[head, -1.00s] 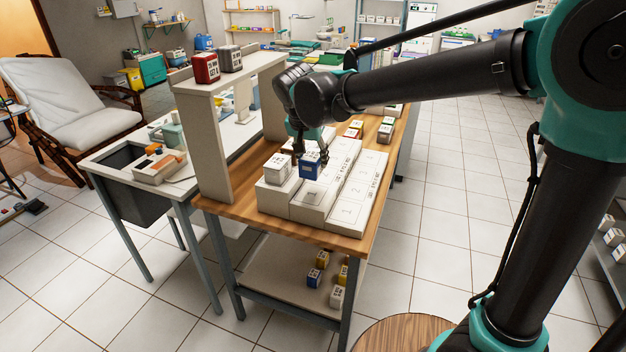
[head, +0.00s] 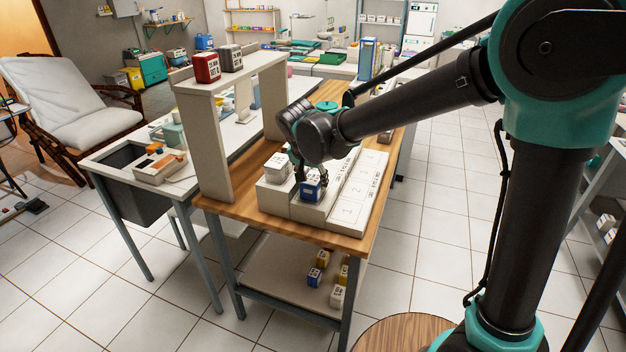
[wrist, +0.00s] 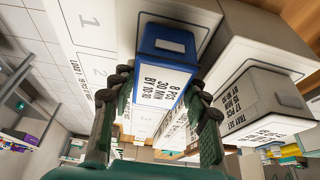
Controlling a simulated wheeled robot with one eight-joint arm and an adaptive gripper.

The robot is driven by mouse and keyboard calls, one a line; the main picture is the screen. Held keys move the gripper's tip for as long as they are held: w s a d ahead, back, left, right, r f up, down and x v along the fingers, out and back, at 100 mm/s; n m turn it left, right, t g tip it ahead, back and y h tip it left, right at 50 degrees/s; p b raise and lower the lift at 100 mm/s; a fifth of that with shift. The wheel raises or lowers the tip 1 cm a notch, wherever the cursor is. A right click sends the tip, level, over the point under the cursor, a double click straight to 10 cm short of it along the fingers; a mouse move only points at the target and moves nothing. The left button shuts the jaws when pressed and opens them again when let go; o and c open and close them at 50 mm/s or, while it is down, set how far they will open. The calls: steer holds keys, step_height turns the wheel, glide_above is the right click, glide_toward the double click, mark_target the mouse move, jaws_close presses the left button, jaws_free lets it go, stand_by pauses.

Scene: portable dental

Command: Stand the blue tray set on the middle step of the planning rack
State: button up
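The blue tray set (head: 311,191), a blue box with a white label, is upright at the near end of the middle step of the pale planning rack (head: 352,205). My gripper (head: 313,174) has its fingers around the box from above. In the wrist view the blue tray set (wrist: 167,58) sits between the two fingertips of my gripper (wrist: 161,78), which look closed on its sides. Its underside is hidden, so I cannot tell whether it bears fully on the step. A white tray set (head: 278,167) stands on the higher left step; it also shows in the wrist view (wrist: 248,108).
The low right step (head: 358,187) has numbered, empty places. A pale shelf frame (head: 213,140) beside the rack carries a red box (head: 206,67) and a grey box (head: 231,58). Several small boxes (head: 316,276) lie on the lower shelf of the bench.

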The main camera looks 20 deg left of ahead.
steer(key=shift+o, duration=0.8)
steer(key=shift+r, duration=0.15)
steer(key=v, duration=1.2)
steer(key=w+d+f, duration=0.1)
steer(key=d+f, duration=0.2)
steer(key=d, duration=0.5)
steer(key=w+d+f+g, duration=0.15)
steer(key=d+f, duration=0.25)
steer(key=d, duration=0.4)
steer(key=w+d+f+t, duration=0.1)
steer(key=d+f, duration=0.2)
steer(key=d, duration=0.5)
steer(key=s+d+f, duration=0.5)
steer(key=d, duration=0.3)
steer(key=s+d+f+n, duration=0.1)
steer(key=s+d+f, duration=0.4)
steer(key=d, duration=0.4)
steer(key=shift+s+d+f, duration=0.2)
steer(key=shift+d+f, duration=0.05)
steer(key=shift+d, duration=0.05)
